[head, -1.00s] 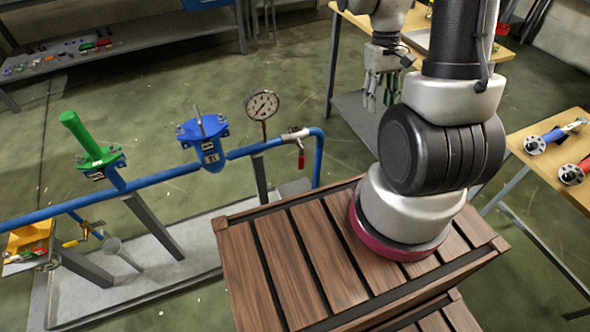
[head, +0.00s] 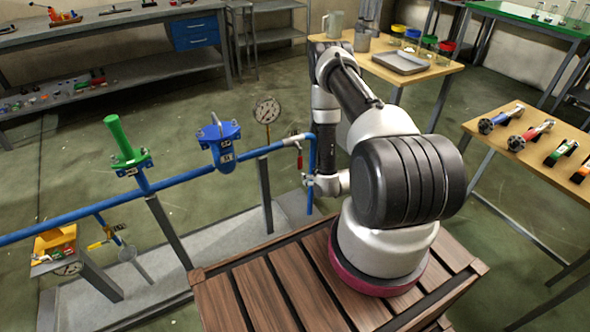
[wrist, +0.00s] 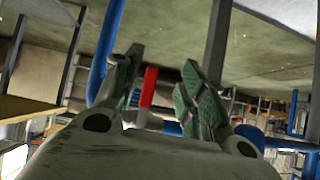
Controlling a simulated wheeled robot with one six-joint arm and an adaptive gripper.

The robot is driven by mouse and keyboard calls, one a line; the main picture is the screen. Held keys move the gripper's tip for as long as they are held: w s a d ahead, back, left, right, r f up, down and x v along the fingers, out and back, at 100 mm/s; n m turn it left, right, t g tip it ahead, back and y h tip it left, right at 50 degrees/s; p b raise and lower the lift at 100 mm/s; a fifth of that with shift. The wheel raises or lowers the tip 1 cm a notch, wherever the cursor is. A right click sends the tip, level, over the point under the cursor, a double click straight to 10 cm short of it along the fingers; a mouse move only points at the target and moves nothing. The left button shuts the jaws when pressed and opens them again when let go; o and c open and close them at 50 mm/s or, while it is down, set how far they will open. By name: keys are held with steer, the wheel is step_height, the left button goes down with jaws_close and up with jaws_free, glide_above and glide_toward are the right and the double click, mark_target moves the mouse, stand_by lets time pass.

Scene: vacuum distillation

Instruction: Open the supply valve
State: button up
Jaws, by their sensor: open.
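A small valve (head: 293,141) with a hanging red lever (head: 299,160) sits on the blue pipe, right of the pressure gauge. In the wrist view the red lever (wrist: 149,86) appears upright between my two fingers, nearer the left one. My gripper (wrist: 163,85) is open, and I cannot tell whether a finger touches the lever. In the head view my gripper (head: 310,180) is small beside the blue downpipe, just below and right of the lever. A valve with a yellow handle (head: 97,244) is on a lower branch at left.
The blue pipe (head: 180,173) runs across, carrying a green-topped fitting (head: 125,145), a blue fitting (head: 219,143) and the gauge (head: 267,110). Grey posts hold it up. A wooden-topped crate (head: 262,283) lies under my arm. Tables with tools and vessels stand at right and back.

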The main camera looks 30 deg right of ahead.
mark_target(301, 160)
steer(key=w+t, duration=0.1)
steer(key=w, duration=0.2)
steer(key=w+r+t, duration=0.1)
steer(key=w, duration=0.6)
steer(key=shift+r+t, duration=0.4)
jaws_close()
